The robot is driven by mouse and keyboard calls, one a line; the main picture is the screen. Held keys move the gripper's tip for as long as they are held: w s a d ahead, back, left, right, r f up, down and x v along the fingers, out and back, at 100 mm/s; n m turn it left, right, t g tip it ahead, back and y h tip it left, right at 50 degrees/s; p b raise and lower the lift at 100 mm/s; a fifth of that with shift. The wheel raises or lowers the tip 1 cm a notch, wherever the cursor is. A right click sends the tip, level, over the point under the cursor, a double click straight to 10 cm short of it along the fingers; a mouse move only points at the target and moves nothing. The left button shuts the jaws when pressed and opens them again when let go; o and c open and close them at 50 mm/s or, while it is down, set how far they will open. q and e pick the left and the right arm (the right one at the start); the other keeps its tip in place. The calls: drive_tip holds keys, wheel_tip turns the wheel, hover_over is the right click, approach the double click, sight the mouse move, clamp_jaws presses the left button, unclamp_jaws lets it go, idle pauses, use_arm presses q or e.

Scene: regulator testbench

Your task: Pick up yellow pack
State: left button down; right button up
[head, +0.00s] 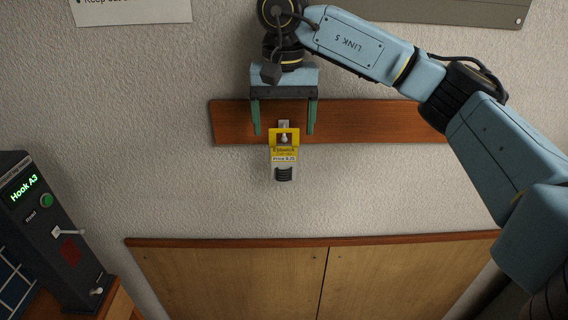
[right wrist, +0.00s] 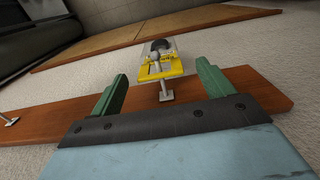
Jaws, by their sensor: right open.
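The yellow pack (head: 284,152) hangs on a metal hook on the wooden wall board (head: 375,122). It has a yellow top card with printed text and a clear lower part with a dark item inside. My right gripper (head: 285,133) is open, with its green fingers pointing down, one on each side of the pack's top and apart from it. In the right wrist view the yellow pack (right wrist: 160,67) shows between and beyond the two fingers (right wrist: 157,88). My left gripper is not in view.
A dark control box (head: 50,230) with a green "Hook A3" display stands at the left. A wooden cabinet (head: 230,280) with a ledge is below the board. Another hook (right wrist: 8,121) shows in the right wrist view. The wall around the pack is clear.

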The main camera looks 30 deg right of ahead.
sight(284, 132)
wheel_tip(284, 132, down, 5)
drive_tip(key=shift+w+d+p, duration=0.15)
drive_tip(key=shift+p, duration=0.2)
drive_tip(key=c, duration=1.3)
